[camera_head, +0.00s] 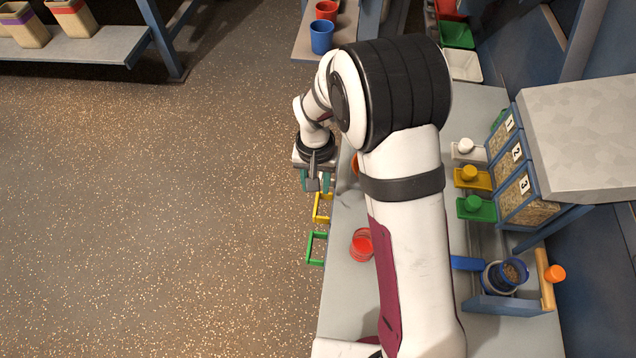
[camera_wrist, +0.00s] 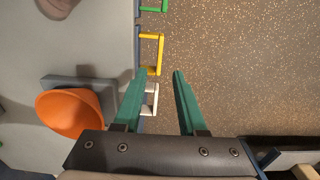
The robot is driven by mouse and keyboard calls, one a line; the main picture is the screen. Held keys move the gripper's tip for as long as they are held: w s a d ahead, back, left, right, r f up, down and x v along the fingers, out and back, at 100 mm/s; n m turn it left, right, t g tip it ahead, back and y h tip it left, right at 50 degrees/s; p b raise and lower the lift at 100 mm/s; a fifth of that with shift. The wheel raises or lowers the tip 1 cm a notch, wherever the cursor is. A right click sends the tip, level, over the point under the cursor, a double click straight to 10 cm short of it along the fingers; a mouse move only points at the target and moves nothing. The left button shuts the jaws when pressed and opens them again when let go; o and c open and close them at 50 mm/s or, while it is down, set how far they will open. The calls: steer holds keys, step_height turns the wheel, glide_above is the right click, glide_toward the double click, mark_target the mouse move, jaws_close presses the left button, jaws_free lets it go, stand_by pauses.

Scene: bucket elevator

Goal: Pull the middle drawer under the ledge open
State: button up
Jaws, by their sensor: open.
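The ledge (camera_head: 345,290) has drawer handles along its front edge. The yellow handle (camera_head: 318,209) is the middle one and also shows in the wrist view (camera_wrist: 160,52). The green handle (camera_head: 311,248) is nearer the bottom of the head view; part of it shows in the wrist view (camera_wrist: 152,10). The white handle (camera_wrist: 154,97) shows beside my left finger in the wrist view and is hidden under my gripper in the head view. My gripper (camera_head: 316,186) is open and empty, its fingertips (camera_wrist: 160,76) just short of the yellow handle. The drawer bodies are hidden.
An orange funnel-like cup (camera_wrist: 70,113) sits on the ledge close to my gripper. A red cup (camera_head: 362,245) stands on the ledge. Bins with numbered labels (camera_head: 517,153) and a blue cup (camera_head: 512,271) are at the right. Open floor (camera_head: 170,220) lies left of the ledge.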

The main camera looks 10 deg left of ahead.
mark_target(316, 203)
step_height(316, 203, down, 9)
steer(key=shift+f, duration=0.2)
jaws_close()
stand_by(1.4)
